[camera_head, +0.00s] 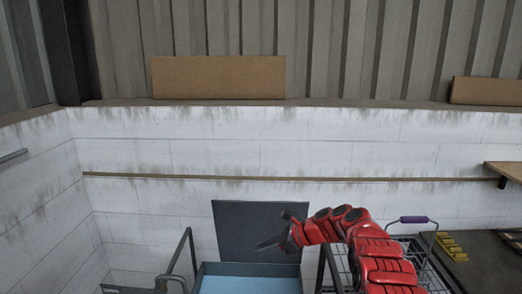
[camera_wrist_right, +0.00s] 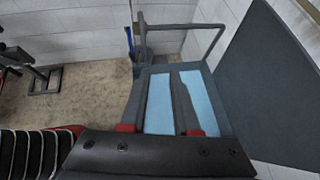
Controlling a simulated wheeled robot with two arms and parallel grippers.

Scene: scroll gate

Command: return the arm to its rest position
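My right arm (camera_head: 378,252) is red and reaches in from the lower right in the head view. Its dark right gripper (camera_head: 270,230) points left, in front of a dark upright panel (camera_head: 240,215). The two fingers are spread apart with nothing between them. In the right wrist view the gripper (camera_wrist_right: 159,73) also shows apart-standing fingers over a light blue surface (camera_wrist_right: 160,110). That blue surface lies below the gripper in the head view (camera_head: 250,285). My left gripper is not in view.
A dark rail (camera_head: 183,248) stands left of the blue surface. A wire basket with a purple handle (camera_head: 414,219) is beside my right arm. Yellow pieces (camera_head: 451,246) lie on a dark surface at right. A wooden shelf (camera_head: 505,170) juts from the white wall (camera_head: 250,145).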

